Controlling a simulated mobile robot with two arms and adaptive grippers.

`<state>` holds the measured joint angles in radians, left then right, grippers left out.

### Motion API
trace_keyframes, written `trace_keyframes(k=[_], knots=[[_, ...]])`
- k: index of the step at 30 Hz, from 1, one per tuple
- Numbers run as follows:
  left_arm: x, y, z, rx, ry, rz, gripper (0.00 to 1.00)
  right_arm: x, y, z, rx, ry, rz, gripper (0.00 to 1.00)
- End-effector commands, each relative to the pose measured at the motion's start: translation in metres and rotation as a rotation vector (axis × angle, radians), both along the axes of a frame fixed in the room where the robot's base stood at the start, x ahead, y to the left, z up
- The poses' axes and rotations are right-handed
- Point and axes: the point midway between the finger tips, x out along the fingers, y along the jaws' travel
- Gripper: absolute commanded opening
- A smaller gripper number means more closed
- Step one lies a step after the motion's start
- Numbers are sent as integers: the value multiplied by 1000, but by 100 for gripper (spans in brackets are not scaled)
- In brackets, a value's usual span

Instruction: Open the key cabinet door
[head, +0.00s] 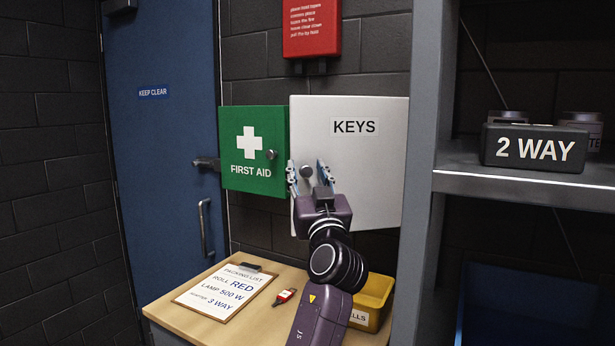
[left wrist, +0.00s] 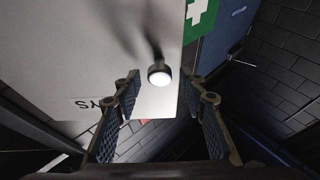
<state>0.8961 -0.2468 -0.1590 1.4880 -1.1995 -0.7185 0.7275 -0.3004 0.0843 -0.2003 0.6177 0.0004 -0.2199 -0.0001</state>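The key cabinet (head: 372,175) is a white box on the wall, labelled KEYS, right of the green first aid cabinet. Its door looks shut. A small round knob (head: 306,171) sits near the door's left edge. My left gripper (head: 308,168) is open in front of the door, its fingers on either side of the knob in the head view. In the left wrist view the knob (left wrist: 158,75) shows between and slightly beyond the fingertips; I cannot tell if they touch it. My right gripper is out of view.
The first aid cabinet (head: 238,172) hangs close on the left, with a blue door (head: 160,140) beyond. A table (head: 238,323) below holds a clipboard, a red item and a yellow bin (head: 372,300). A grey shelf unit (head: 424,150) stands on the right.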

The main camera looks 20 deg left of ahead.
Motion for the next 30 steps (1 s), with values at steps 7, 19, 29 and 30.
trace_keyframes(k=[7, 19, 29, 30], knots=[[-1, -1, 50, 0, -6, -1, 38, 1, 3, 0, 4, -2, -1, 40], [0, -1, 90, 1, -1, -1, 38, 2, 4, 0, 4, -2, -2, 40], [0, -1, 89, 0, 1, -1, 25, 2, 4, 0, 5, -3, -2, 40], [0, 0, 88, 0, 2, -1, 21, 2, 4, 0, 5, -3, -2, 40]])
